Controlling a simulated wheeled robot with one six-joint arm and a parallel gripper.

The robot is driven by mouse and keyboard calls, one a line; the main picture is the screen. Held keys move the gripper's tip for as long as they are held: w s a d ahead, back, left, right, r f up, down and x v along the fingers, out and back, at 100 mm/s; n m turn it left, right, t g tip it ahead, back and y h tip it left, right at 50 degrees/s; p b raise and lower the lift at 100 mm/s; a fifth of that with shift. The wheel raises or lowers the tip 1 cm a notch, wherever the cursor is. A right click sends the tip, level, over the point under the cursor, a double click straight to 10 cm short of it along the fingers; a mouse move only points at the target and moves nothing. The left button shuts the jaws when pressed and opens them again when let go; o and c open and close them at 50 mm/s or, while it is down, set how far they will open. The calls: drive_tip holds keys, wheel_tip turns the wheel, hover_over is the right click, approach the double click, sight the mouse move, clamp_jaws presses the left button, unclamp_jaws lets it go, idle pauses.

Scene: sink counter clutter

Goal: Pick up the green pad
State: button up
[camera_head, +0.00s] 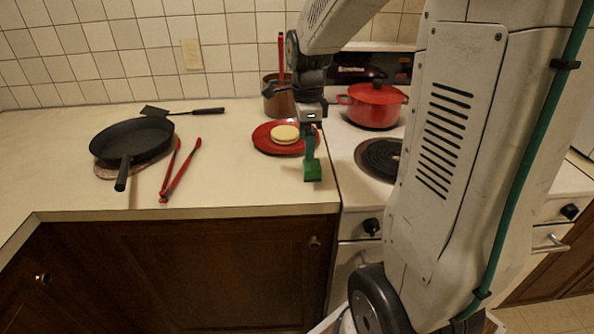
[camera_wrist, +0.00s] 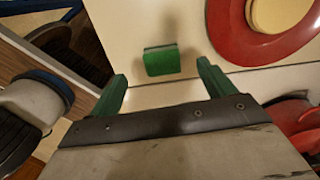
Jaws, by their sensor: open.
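The green pad (camera_head: 313,173) lies on the beige counter near its front edge, just left of the stove. In the wrist view the pad (camera_wrist: 161,60) is a small green block, lying ahead of the gap between my fingertips. My gripper (camera_head: 309,148) points down above the pad in the head view and partly overlaps it there. In the wrist view my gripper (camera_wrist: 160,72) has its two green fingers spread wide, with nothing between them. I cannot tell the exact height of the fingertips above the counter.
A red plate (camera_head: 265,143) with a pale round bun-like item (camera_head: 285,134) sits close behind the pad. A copper pot (camera_head: 278,103) stands further back. Red tongs (camera_head: 181,172) and a black pan (camera_head: 132,140) lie left. A red pot (camera_head: 374,107) is on the stove.

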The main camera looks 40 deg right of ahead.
sight(312, 164)
drive_tip(key=shift+d+f+m, duration=0.15)
drive_tip(key=shift+d+m, duration=0.15)
drive_tip(key=shift+s+f, duration=0.1)
drive_tip(key=shift+f, duration=0.3)
drive_tip(key=f, duration=0.3)
drive_tip(key=d+f, duration=0.1)
drive_tip(key=f, duration=0.1)
drive_tip(key=shift+s+f, duration=0.3)
drive_tip(key=shift+a+f, duration=0.1)
drive_tip(key=shift+f, duration=0.45)
drive_tip(key=c, duration=1.1)
drive_tip(key=shift+r, duration=0.1)
